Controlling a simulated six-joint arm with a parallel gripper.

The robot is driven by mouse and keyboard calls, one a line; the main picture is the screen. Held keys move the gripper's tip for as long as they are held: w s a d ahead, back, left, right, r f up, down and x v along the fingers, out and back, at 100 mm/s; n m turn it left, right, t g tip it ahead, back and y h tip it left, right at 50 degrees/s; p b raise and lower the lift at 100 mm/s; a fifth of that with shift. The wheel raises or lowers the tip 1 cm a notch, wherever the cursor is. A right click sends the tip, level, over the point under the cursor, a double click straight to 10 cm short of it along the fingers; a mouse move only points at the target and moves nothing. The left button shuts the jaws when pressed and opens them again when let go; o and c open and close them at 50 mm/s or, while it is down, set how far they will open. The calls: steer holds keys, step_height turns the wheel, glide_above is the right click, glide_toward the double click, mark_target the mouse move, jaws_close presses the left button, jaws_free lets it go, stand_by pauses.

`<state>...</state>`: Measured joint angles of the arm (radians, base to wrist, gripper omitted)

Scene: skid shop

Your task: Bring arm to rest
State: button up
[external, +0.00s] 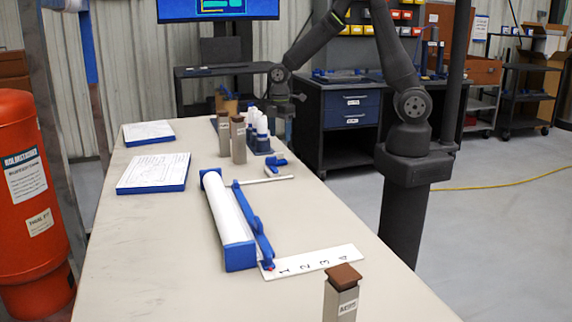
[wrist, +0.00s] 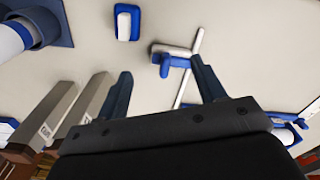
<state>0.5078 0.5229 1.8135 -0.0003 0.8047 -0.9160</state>
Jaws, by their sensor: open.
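My gripper (external: 289,106) hangs over the far right part of the long table, near the white bottles. In the wrist view my gripper (wrist: 166,78) has its two dark fingers wide apart with nothing between them. A blue-and-white hand tool (wrist: 172,55) and a pale rod (wrist: 189,72) lie on the table beyond the fingers. The hand tool also shows in the external view (external: 276,165). Two grey-brown labelled posts (wrist: 60,108) stand left of the fingers; I see them upright in the external view (external: 238,140).
White bottles (external: 261,128) stand in a blue holder. A white roll (external: 226,210) in a blue frame and a numbered strip (external: 312,262) lie nearer. A capped post (external: 341,295) stands in front. Two paper-topped blue boards (external: 155,174) lie left. The table's front left is clear.

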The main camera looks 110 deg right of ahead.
steer(key=w+a+n, duration=0.2)
steer(key=w+a, duration=0.2)
steer(key=a, duration=0.5)
steer(key=w+a+n, duration=0.3)
steer(key=w+a, duration=0.1)
steer(key=a, duration=0.4)
steer(key=shift+w+a, duration=0.15)
steer(key=shift+a, duration=0.2)
steer(key=s+d+m, duration=0.2)
steer(key=s+d, duration=0.2)
steer(key=d, duration=0.5)
steer(key=s+d+m, duration=0.3)
steer(key=s+d, duration=0.1)
steer(key=d, duration=0.4)
steer(key=shift+s+d, duration=0.2)
steer(key=shift+d, duration=0.2)
